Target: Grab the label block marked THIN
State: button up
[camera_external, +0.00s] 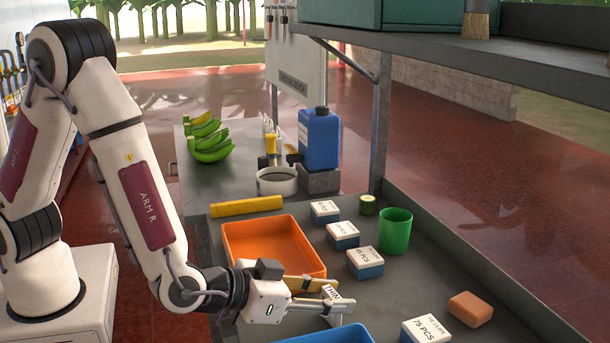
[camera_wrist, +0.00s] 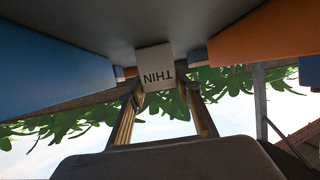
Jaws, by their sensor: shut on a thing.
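The label block marked THIN (camera_external: 330,293) is white with dark lettering. It sits between the fingers of my gripper (camera_external: 324,296), low over the grey tabletop, between the orange tray and the blue tray. The wrist view shows the THIN block (camera_wrist: 157,66) upside down between the two fingertips of my gripper (camera_wrist: 163,88). The fingers are shut on it. In the outside view part of the block is hidden by the fingers. I cannot tell whether it still touches the tabletop.
An orange tray (camera_external: 232,233) lies behind my gripper and a blue tray (camera_external: 350,335) in front. Right of them are several white-and-blue boxes (camera_external: 365,263), a green cup (camera_external: 396,231) and an orange-brown block (camera_external: 470,309). A yellow bar (camera_external: 246,206) lies behind the orange tray.

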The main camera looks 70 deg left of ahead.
aim_at(330, 293)
jog(key=shift+r, duration=0.15)
jog(key=shift+r, duration=4.85)
